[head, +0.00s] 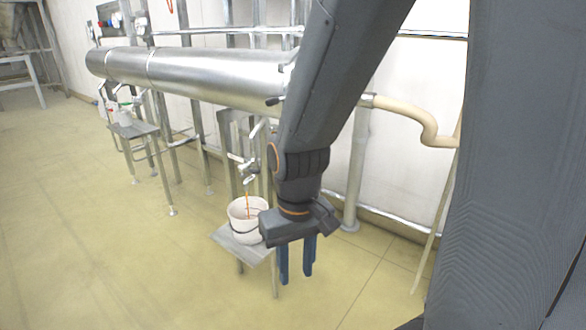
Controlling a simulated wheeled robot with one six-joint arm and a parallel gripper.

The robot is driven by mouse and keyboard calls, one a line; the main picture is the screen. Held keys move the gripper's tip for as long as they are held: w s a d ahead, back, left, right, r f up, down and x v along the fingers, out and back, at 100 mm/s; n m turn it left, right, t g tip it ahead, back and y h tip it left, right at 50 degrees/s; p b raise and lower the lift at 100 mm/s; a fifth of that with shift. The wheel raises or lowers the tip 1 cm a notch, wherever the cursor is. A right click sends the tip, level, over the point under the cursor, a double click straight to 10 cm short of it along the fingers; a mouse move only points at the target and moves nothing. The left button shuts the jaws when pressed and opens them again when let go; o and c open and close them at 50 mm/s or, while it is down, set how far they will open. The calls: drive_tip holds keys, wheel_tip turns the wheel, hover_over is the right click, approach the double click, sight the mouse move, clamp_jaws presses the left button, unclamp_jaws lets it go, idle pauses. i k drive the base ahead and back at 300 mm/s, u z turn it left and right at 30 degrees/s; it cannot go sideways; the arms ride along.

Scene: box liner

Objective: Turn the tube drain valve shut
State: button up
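The large metal tube (200,72) runs across the back of the view. A small drain valve (247,170) hangs below its right part. A thin orange stream (248,205) runs down from the valve into a white bucket (240,213). The valve's handle is too small to make out clearly. My gripper (297,278) points down, to the right of the bucket and lower in the picture than the valve. Its two blue fingers are apart with nothing between them. My arm covers part of the tube's right end.
The bucket stands on a small metal stand (232,243). Another stand (138,131) with containers is further left. Metal legs and pipes stand behind the valve. A beige hose (425,125) leaves the tube at right. The floor at left is clear.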

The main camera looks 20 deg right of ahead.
sight(250, 169)
drive_tip(key=z, duration=0.15)
drive_tip(key=k, duration=0.95)
drive_tip(key=z, duration=1)
drive_tip(key=i, duration=1.35)
drive_tip(key=u, duration=0.65)
drive_tip(key=i, duration=0.35)
drive_tip(key=u, duration=0.3)
